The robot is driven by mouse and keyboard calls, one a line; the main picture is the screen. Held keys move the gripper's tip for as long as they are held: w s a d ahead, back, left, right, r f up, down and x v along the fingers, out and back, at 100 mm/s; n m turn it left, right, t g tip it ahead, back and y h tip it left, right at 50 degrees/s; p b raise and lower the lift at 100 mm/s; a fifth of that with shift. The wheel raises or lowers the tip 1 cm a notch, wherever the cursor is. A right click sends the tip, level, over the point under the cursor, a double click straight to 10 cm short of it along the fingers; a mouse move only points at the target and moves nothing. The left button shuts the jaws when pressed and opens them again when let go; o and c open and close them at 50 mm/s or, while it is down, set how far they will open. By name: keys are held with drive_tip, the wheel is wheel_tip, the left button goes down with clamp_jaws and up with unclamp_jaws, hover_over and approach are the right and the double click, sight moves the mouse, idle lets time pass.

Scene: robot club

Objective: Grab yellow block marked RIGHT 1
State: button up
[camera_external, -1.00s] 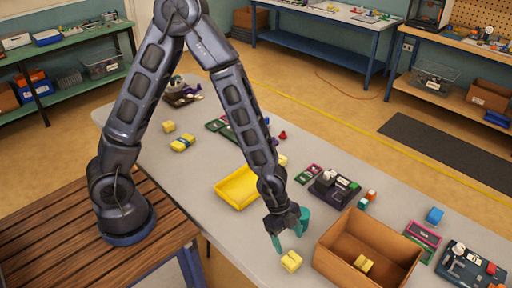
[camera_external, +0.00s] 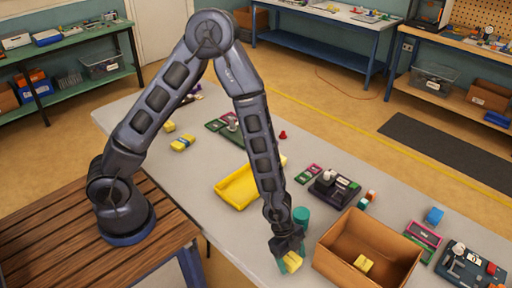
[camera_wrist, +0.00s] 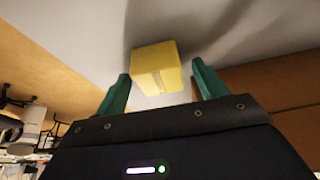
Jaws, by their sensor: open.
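A yellow block (camera_external: 292,260) lies on the grey table just left of the cardboard box, partly hidden by my gripper. In the wrist view the yellow block (camera_wrist: 158,68) sits ahead of and between my two teal fingers, with a gap on either side. A small mark shows on it, too blurred to read. My gripper (camera_external: 287,264) is open, pointing down over the block; its fingers also show in the wrist view (camera_wrist: 160,78). More yellow blocks (camera_external: 169,126) (camera_external: 183,144) lie at the far left of the table.
The cardboard box (camera_external: 334,263) stands close to the right of my gripper. A yellow tray (camera_external: 236,190) lies behind it to the left. A teal cylinder-like thing (camera_external: 301,216) stands behind my gripper.

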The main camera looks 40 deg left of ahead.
drive_tip(key=shift+d+f, duration=0.1)
drive_tip(key=shift+f, duration=0.05)
drive_tip(key=c, duration=1.1)
